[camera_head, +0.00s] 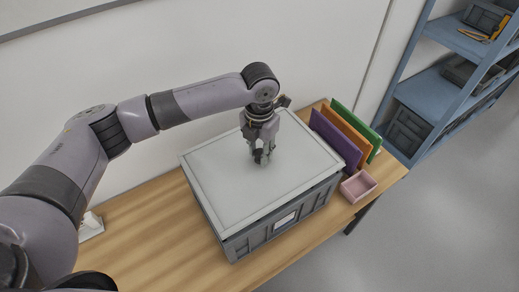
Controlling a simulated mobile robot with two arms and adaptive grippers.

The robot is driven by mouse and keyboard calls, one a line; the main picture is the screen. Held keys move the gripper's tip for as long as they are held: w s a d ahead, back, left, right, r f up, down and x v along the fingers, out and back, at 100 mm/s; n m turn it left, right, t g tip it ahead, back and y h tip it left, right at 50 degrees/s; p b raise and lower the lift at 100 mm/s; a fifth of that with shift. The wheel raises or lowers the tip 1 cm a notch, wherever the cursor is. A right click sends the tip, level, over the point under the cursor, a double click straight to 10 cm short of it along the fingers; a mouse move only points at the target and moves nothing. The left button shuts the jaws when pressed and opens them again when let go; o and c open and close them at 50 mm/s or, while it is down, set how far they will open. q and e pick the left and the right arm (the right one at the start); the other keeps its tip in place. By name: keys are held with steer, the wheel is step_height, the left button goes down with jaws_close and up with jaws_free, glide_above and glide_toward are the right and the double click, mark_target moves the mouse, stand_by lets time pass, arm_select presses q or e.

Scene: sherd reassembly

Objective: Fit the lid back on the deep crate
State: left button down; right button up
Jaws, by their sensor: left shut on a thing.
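The deep crate (257,237) is grey and stands on the wooden table, with a pale label on its front wall. The lid (222,182) is a flat light-grey panel with a paler rim and lies over the top of the crate. It looks level and roughly lined up with the crate's walls; whether it is fully seated cannot be told. My left gripper (261,157) points down at the middle of the lid, shut on the lid there. The grip point itself is small and partly hidden by the fingers. My right gripper does not show.
The wooden table (150,235) has free room left of the crate. Purple (335,138), orange (347,136) and green (357,130) upright panels stand right of the crate, with a small pink tray (358,186) in front. A blue shelf (430,95) stands at the right.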

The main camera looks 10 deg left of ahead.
mark_target(260, 152)
arm_select(q)
steer(key=shift+f+b, duration=0.4)
steer(key=shift+f, duration=0.6)
steer(key=shift+f, duration=0.35)
steer(key=shift+f, duration=0.5)
stand_by(0.3)
steer(key=c, duration=1.2)
jaws_free()
step_height(260, 152, up, 12)
